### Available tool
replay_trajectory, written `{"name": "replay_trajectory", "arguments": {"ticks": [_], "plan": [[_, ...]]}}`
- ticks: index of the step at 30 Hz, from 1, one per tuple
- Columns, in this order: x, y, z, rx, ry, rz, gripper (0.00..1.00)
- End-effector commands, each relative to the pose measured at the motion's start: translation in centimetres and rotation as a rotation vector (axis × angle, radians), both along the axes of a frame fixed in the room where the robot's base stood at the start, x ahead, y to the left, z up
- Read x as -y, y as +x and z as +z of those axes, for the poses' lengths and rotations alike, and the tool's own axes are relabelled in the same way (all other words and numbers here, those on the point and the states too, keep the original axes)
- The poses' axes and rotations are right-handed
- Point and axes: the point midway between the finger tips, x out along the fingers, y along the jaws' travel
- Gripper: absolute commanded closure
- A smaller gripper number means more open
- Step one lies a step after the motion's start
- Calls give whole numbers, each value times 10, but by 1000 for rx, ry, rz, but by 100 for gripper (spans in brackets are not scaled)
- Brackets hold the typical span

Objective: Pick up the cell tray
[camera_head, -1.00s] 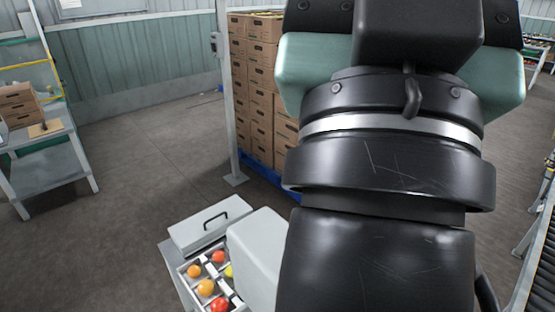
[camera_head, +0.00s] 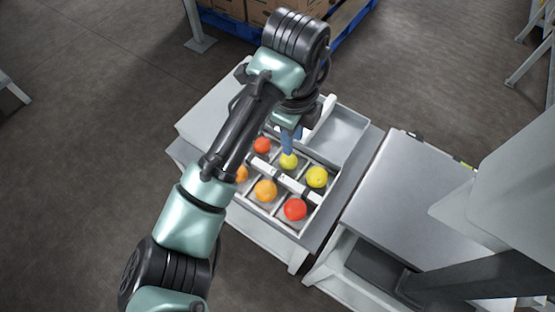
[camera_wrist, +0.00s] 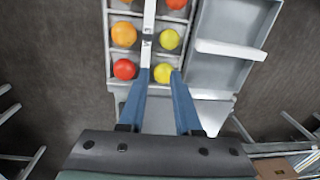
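The cell tray (camera_head: 312,227) is a pale tray split into cells, sitting on a grey stand. It holds several red, orange and yellow tomatoes, and a white bar (camera_head: 264,170) with dark marks runs along its middle. In the wrist view the tray (camera_wrist: 109,52) shows at the top, with the white bar (camera_wrist: 149,22) upright in the picture. My gripper (camera_head: 291,146) is over the tray's far part, with its blue fingers pointing down. In the wrist view the fingers (camera_wrist: 159,76) are apart, with nothing held. A yellow tomato and the bar's near end appear between their tips.
A grey open bin (camera_head: 347,130), seemingly empty, adjoins the tray on the right. A grey table (camera_head: 400,205) stands close on the right. Stacked cartons on a blue pallet (camera_head: 345,28) stand behind.

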Motion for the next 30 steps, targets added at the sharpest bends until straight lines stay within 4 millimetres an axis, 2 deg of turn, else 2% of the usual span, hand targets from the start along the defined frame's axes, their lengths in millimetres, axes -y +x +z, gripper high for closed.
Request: {"name": "replay_trajectory", "arguments": {"ticks": [1, 3, 12, 23, 30], "plan": [[-7, -6, -12, -39, 21, -21, 68], [-11, -11, -22, -66, 34, -41, 68], [-10, -13, -78, -70, 34, -46, 68], [-10, -13, -99, -67, 35, -45, 68], [-10, -16, -133, -68, 36, -43, 68]]}}
